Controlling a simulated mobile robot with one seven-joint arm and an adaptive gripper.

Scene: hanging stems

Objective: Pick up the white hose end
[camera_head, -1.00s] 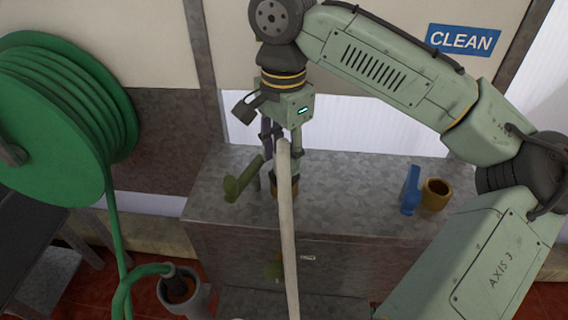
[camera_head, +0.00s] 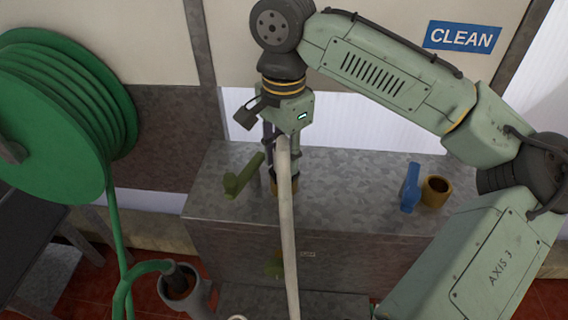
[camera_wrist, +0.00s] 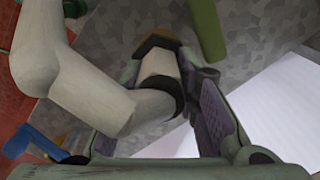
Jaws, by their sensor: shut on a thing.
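The white hose (camera_head: 289,230) rises from below up to my gripper (camera_head: 279,142), over the grey metal bench top. In the wrist view its end (camera_wrist: 160,65) lies between the two purple-padded fingers of my gripper (camera_wrist: 175,95), which are shut on it. The end has dark collars and a brownish tip that points away from the camera. The hose bends sharply at the left of the wrist view. In the head view the hose partly hides the fingers and the grip.
The grey bench (camera_head: 345,190) carries a green fitting (camera_head: 243,177), a blue fitting (camera_head: 410,188) and a brass ring (camera_head: 436,191). A green hose reel (camera_head: 60,115) stands at left, its hose running to a grey holder (camera_head: 184,291). A CLEAN sign (camera_head: 461,37) hangs behind.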

